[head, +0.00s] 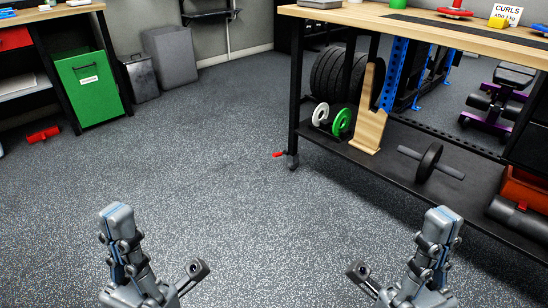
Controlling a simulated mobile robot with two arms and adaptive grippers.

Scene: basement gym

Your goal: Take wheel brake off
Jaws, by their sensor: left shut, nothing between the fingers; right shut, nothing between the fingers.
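A workbench with a wooden top (350,16) and black frame stands at the right. Its near left leg ends in a caster wheel (292,161) on the floor. A small red brake lever (278,155) sticks out to the left of this caster, low above the floor. Whether the lever is tilted up or down is too small to tell. My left gripper (117,214) is shut and empty at the lower left, well apart from the lever. My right gripper (443,220) is shut and empty at the lower right, in front of the bench's lower shelf. The bench's other casters are hidden or not seen.
The speckled floor (210,150) is clear between me and the caster.

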